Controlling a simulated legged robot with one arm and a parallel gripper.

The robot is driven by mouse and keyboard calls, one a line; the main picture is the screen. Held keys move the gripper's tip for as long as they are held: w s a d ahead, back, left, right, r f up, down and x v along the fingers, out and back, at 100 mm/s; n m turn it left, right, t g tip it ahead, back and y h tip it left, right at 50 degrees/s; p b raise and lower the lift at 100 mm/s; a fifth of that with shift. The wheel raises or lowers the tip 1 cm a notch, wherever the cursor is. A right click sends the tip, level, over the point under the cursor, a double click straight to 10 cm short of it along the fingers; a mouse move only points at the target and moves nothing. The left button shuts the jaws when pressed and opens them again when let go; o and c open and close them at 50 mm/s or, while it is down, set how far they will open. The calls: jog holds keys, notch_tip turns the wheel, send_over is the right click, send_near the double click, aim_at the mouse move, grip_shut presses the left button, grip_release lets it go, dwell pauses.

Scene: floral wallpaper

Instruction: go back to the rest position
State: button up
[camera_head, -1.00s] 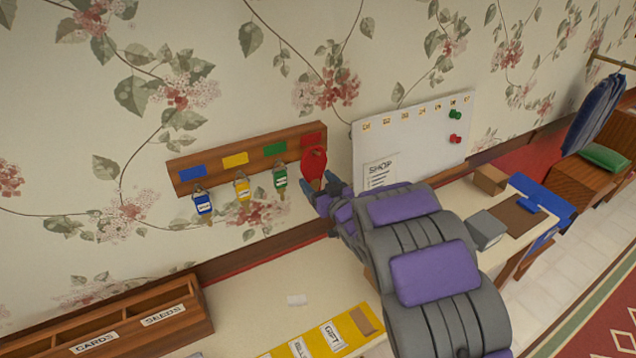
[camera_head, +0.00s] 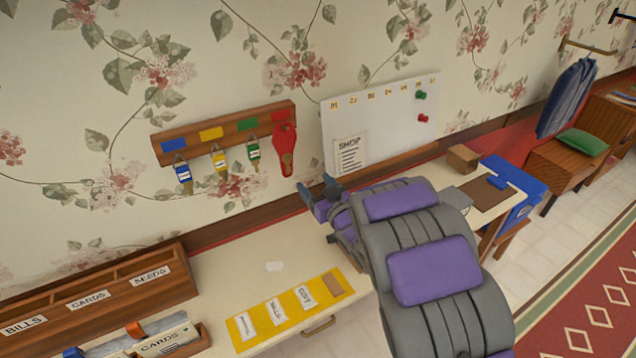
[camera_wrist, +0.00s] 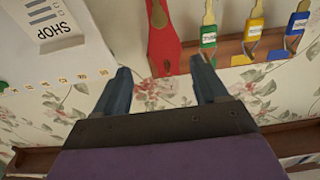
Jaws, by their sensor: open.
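My gripper (camera_head: 318,190) is open and empty, in front of the wall below and to the right of the key rack (camera_head: 219,134). In the wrist view its two fingers (camera_wrist: 163,88) are spread apart with only wallpaper between them. A red key tag (camera_head: 284,150) hangs at the right end of the rack, and it also shows in the wrist view (camera_wrist: 163,35), apart from the fingers. Blue (camera_head: 183,175), yellow (camera_head: 220,163) and green (camera_head: 253,150) tagged keys hang on the other hooks.
The pale desk (camera_head: 235,265) runs below the rack. It bears a yellow strip with labels (camera_head: 250,329) and a wooden sorter (camera_head: 100,290) at the left. A whiteboard (camera_head: 385,115) with a SHOP list is on the wall, and a small brown box (camera_head: 462,158) stands at the right.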

jog(key=s+d+m+g+h+b, duration=0.1)
jog(key=s+d+m+g+h, duration=0.2)
jog(key=s+d+h, duration=0.5)
jog(key=s+d+m+g+h, duration=0.25)
jog(key=s+d, duration=0.25)
jog(key=d, duration=0.7)
jog(key=s+r+m+g, duration=0.1)
jog(key=s+g, duration=1)
jog(key=s, duration=2.5)
jog(key=shift+a+r+b, duration=0.15)
jog(key=shift+r+b, duration=0.2)
jog(key=shift+b, duration=0.05)
jog(key=shift+s+y, duration=0.1)
jog(key=shift+y, duration=0.15)
